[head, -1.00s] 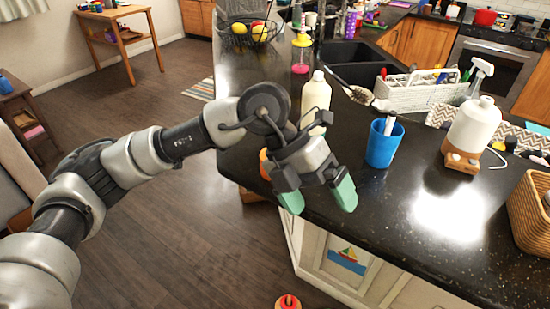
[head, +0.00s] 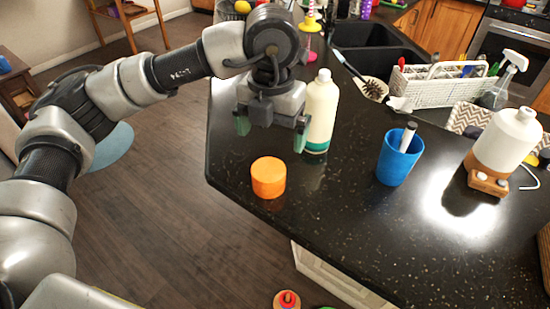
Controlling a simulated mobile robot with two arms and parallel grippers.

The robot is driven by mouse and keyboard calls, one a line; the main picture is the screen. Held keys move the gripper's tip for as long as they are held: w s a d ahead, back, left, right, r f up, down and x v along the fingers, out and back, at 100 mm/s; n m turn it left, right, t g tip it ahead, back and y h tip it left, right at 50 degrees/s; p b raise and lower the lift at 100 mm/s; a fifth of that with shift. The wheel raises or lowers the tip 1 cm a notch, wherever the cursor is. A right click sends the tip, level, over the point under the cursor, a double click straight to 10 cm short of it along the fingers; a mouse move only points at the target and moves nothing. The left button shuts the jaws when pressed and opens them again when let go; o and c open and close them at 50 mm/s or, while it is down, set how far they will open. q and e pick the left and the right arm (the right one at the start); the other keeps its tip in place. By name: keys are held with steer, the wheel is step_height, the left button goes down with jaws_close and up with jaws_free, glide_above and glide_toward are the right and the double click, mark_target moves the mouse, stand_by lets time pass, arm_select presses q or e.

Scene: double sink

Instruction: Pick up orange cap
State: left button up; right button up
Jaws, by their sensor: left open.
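The orange cap (head: 268,177) is a short orange cylinder. It stands on the black speckled counter (head: 330,225) near its left edge, in full view. My left gripper (head: 272,136) is open and empty, with green fingertips spread apart. In the picture it is just above the cap, apart from it, and pointing down. A cream bottle with a green base (head: 319,112) stands right beside the gripper's right finger. My right gripper is not in view.
A blue cup (head: 397,160) with a marker-like item stands right of the cap. A brush (head: 372,88) and white caddy (head: 436,92) lie behind. Counter in front of the cap is clear.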

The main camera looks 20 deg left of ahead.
mark_target(270, 167)
arm_select(q)
steer(key=f, duration=0.2)
steer(key=s+f+p, duration=0.1)
steer(key=f, duration=0.2)
steer(key=shift+a+f+p, duration=0.1)
steer(key=shift+f+p, duration=0.25)
steer(key=shift+p, duration=0.2)
step_height(270, 167, down, 4)
steer(key=shift+w+r+p, duration=0.1)
steer(key=shift+r+p, duration=0.1)
steer(key=shift+p, duration=0.75)
steer(key=shift+f, duration=0.45)
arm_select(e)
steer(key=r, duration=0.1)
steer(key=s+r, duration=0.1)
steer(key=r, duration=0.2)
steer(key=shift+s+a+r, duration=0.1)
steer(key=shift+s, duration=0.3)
arm_select(q)
steer(key=c, duration=1)
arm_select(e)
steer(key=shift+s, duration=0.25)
